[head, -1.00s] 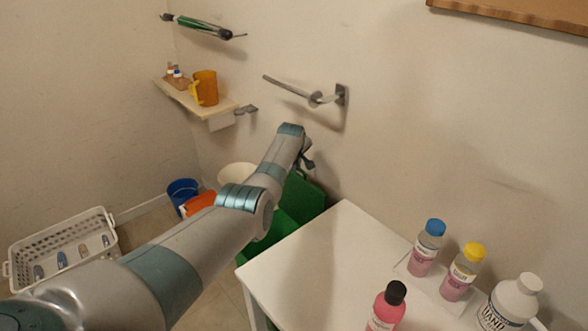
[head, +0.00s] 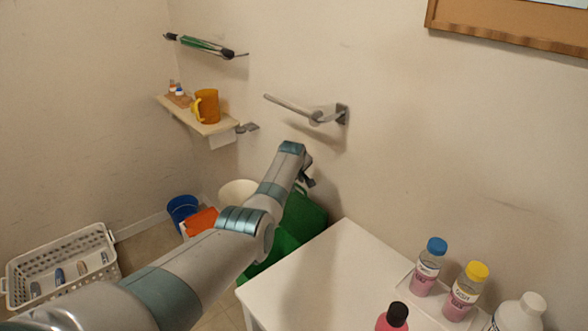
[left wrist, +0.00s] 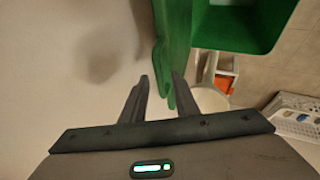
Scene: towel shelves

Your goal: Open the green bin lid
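The green bin (head: 272,262) stands on the floor behind the white table, partly hidden by my left arm. Its green lid (head: 310,214) stands raised at the wall side. In the left wrist view the bin (left wrist: 238,28) shows its open inside, and the lid (left wrist: 173,35) appears nearly edge-on beside it. My left gripper (head: 308,182) is just above the lid in the head view. In the left wrist view the left gripper (left wrist: 161,80) has its fingers apart, with the lid's lower tip showing between them. I cannot tell whether they touch. My right gripper is out of view.
The white table (head: 300,270) with several bottles stands to the right of the bin. A wall bar (head: 292,106) and a small shelf (head: 190,115) are above. A cream bin (head: 238,190), blue bucket (head: 182,207) and white basket (head: 62,262) are left.

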